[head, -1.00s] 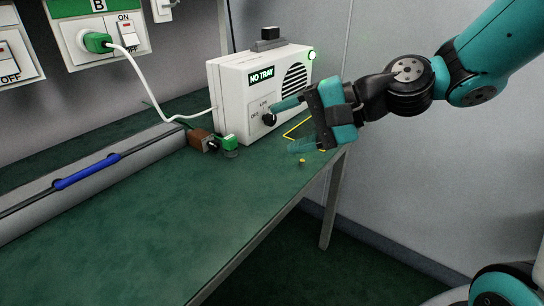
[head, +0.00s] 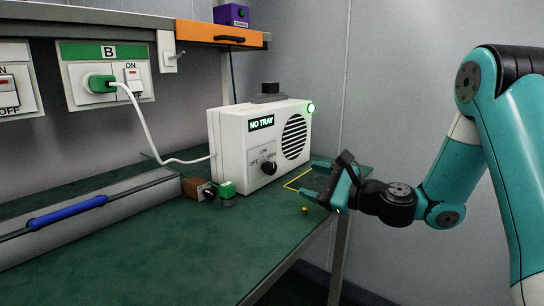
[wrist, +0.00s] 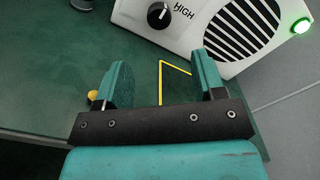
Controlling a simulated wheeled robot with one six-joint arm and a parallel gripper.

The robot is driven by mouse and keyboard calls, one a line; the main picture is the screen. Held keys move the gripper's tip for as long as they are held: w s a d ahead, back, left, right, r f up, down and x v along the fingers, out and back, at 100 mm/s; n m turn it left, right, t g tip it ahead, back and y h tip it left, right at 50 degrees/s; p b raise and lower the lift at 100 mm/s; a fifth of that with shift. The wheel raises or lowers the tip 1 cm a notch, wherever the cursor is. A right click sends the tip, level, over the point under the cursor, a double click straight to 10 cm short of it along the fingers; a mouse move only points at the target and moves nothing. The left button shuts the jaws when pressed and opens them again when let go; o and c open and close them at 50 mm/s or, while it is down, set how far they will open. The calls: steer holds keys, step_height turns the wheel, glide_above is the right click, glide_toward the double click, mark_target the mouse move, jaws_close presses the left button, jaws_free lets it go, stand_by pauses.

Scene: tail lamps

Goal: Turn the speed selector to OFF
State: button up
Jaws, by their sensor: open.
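The speed selector is a round black knob (head: 268,168) on the front of a white box (head: 232,150) with a lit NO TRAY sign. OFF, LOW and HIGH are printed around it. In the wrist view the knob (wrist: 158,15) is at the top edge, and its white mark appears to point towards the HIGH label. My gripper (head: 315,181) is open and empty, to the right of the knob and apart from it, near the bench's right edge. In the wrist view my gripper (wrist: 161,75) has both teal fingers spread below the box front.
A yellow outline (head: 297,180) and a small yellow piece (head: 305,210) lie near my gripper. A white cable (head: 146,130) runs to wall socket B. The green bench front is clear.

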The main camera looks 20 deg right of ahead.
mark_target(274, 170)
steer(key=p+x, duration=0.1)
steer(key=x, duration=1.1)
steer(key=shift+c, duration=0.4)
steer(key=shift+s, duration=0.1)
steer(key=c, duration=0.8)
steer(key=shift+c, duration=0.2)
steer(key=shift+n, duration=0.3)
steer(key=n+b, duration=0.2)
steer(key=n, duration=0.3)
steer(key=shift+f+n+b, duration=0.15)
steer(key=shift+n+b, duration=0.15)
steer(key=shift+b, duration=0.1)
steer(key=n+b, duration=0.2)
steer(key=n, duration=0.1)
steer(key=shift+n+b, duration=0.9)
steer(key=shift+n, duration=0.4)
